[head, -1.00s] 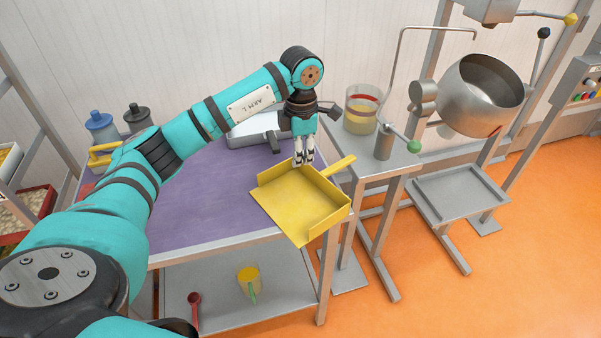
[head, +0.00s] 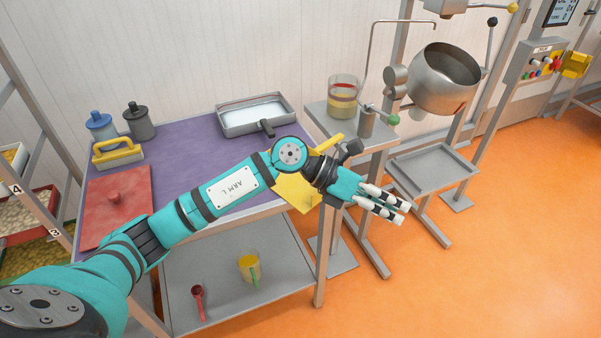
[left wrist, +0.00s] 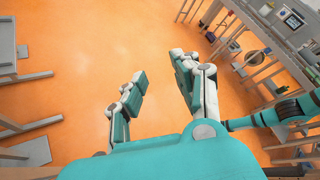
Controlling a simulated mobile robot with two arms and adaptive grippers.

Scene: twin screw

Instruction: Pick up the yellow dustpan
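The yellow dustpan (head: 296,194) lies at the right front corner of the purple-topped table in the head view. My left forearm and wrist hide much of its pan; its handle (head: 329,143) shows behind the wrist, pointing up and right. My left gripper (head: 404,213) is to the right of the dustpan, beyond the table edge and over the orange floor. Its fingers point right and are apart, with nothing between them. In the left wrist view the gripper (left wrist: 158,75) also shows a clear gap with floor behind it. My right gripper is in neither view.
The table (head: 190,140) holds a metal tray (head: 256,122), a red board (head: 115,205) and a yellow-handled tool (head: 117,152). A red scoop (head: 199,303) and a jug (head: 249,268) are on the lower shelf. A steel stand (head: 435,166) is behind the gripper; floor to the right is open.

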